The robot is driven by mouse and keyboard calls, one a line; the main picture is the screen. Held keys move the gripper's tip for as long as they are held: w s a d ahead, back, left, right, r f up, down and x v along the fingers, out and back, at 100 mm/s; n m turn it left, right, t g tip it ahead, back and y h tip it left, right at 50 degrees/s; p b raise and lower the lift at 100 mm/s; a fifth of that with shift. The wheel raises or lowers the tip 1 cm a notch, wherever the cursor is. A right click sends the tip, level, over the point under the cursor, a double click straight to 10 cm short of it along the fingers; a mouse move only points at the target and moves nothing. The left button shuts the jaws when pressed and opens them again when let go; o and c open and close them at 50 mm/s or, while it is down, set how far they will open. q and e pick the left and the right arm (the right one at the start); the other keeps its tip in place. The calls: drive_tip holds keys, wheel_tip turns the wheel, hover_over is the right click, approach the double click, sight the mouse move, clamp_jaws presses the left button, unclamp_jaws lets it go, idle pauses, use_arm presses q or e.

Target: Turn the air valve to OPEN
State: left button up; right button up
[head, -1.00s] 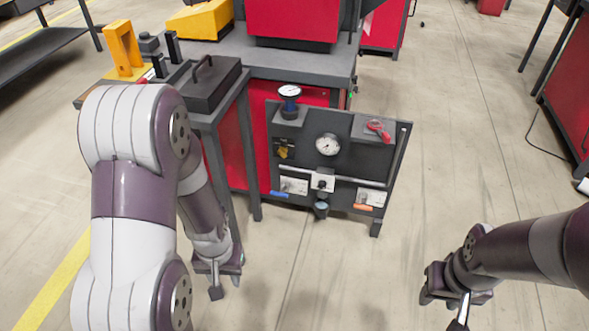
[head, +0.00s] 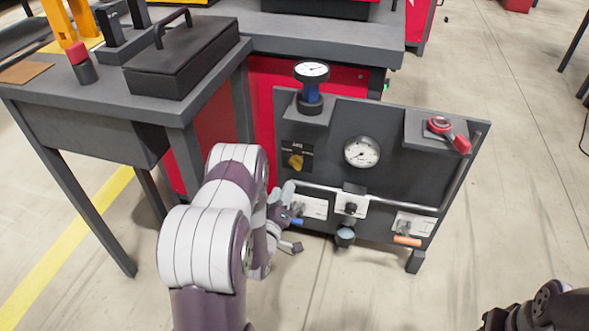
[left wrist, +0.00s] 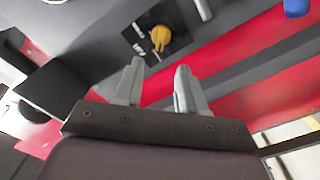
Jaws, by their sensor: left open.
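A yellow knob (head: 295,161) sits on a black label plate at the panel's left; I cannot read its lettering. It also shows in the left wrist view (left wrist: 161,38), beyond the fingertips. My left gripper (head: 283,212) is low in front of the panel's left side, below the knob and close to a blue handle (head: 297,221). In the left wrist view its two fingers (left wrist: 158,85) are apart, with nothing between them and a gap to the knob. My right gripper (head: 505,318) is cut off at the bottom right; its fingers are not visible.
The dark panel (head: 400,177) also carries a dial gauge (head: 362,152), a red handle (head: 449,134), an orange handle (head: 407,240) and a rail along its front. A grey table (head: 60,110) stands left of it. Floor right of the panel is clear.

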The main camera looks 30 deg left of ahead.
sight(293, 165)
use_arm(q)
drive_tip(key=b+x, duration=0.3)
drive_tip(key=x, duration=0.6)
drive_tip(key=shift+a+f+b, duration=0.1)
drive_tip(key=shift+f+b, duration=0.05)
drive_tip(key=shift+b, duration=0.2)
drive_tip(key=shift+w, duration=0.3)
drive_tip(key=shift+c, duration=0.3)
clamp_jaws()
